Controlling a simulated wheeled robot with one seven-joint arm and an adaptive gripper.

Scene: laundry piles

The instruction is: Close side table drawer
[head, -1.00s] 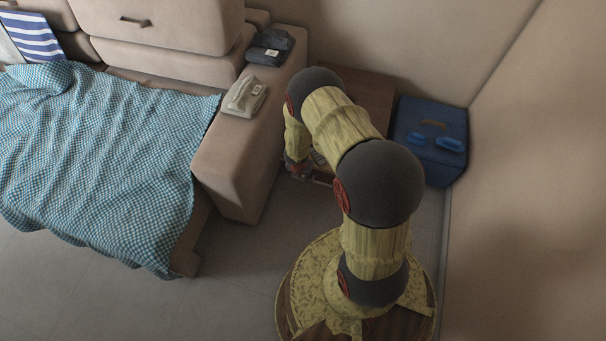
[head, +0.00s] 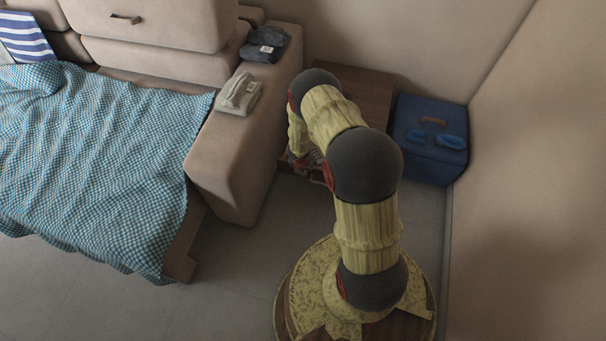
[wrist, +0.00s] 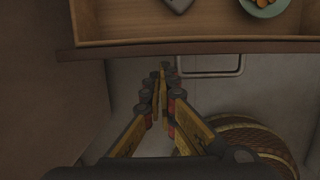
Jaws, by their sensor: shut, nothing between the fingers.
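The side table (head: 372,92) is dark brown and stands behind my arm in the head view, which hides much of it. Its drawer (wrist: 130,22) is open in the wrist view, with a light wood inside and a darker front edge. A metal bar handle (wrist: 212,74) sticks out from the drawer front. My gripper (wrist: 163,70) is shut and empty. Its fingertips are close to the drawer front, left of the handle; I cannot tell whether they touch it. The head view mostly hides the gripper behind my arm.
The drawer holds a grey item (wrist: 178,4) and a bowl with orange pieces (wrist: 264,6). A beige sofa (head: 235,165) stands left of the table. A blue box (head: 425,165) stands at right by the wall. Floor (head: 230,270) is clear in front of the sofa.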

